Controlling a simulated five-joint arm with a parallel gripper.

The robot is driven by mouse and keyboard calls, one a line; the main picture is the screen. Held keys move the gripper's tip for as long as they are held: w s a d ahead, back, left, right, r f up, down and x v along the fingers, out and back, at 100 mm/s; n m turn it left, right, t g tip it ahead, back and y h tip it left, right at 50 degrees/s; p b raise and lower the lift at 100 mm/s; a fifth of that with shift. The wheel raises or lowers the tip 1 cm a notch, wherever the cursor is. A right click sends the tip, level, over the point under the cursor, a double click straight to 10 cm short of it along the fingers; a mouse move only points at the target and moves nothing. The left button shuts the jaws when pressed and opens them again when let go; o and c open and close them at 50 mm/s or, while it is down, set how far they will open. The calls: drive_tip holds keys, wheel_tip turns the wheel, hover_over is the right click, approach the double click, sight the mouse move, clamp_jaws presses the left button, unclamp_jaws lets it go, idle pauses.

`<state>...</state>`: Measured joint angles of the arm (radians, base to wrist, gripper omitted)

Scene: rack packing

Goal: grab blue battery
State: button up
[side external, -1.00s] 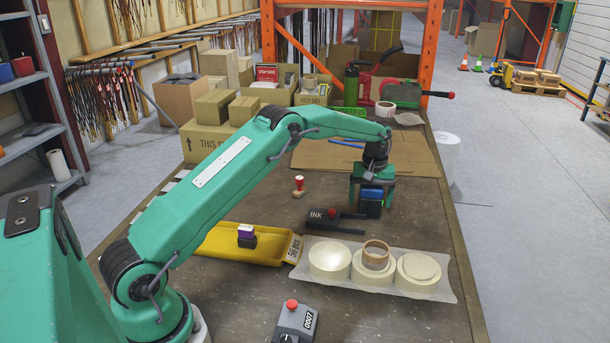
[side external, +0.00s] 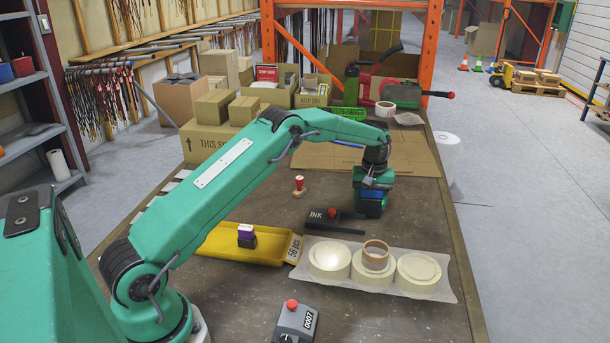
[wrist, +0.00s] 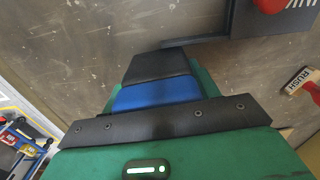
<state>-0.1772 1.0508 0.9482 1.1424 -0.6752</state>
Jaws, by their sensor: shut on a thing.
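The blue battery (side external: 371,194) has a blue band and a black body, and stands on the dark table at the right of the middle. My gripper (side external: 370,203) is down around it, with green fingers on both sides, shut on it. In the wrist view the battery (wrist: 156,92) sits between the two green fingers of my gripper (wrist: 157,85), its black end toward the top. Its upper part is hidden by the gripper body in the side view. I cannot tell whether it touches the table.
A black ink pad (side external: 325,217) lies just left of the gripper, with a red-handled stamp (side external: 299,186) behind it. Tape rolls on a white tray (side external: 448,291) stand in front. A yellow tray (side external: 222,252) holds a small purple-topped block (side external: 246,232). Flat cardboard (side external: 415,152) lies behind.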

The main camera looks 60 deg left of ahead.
drive_tip(key=shift+r, duration=0.15)
drive_tip(key=shift+r, duration=0.85)
wheel_tip(320, 180, up, 2)
drive_tip(key=shift+r, duration=0.1)
drive_tip(key=s+d+r, duration=0.4)
drive_tip(key=d+r, duration=0.3)
drive_tip(key=d, duration=0.4)
drive_tip(key=shift+a, duration=0.1)
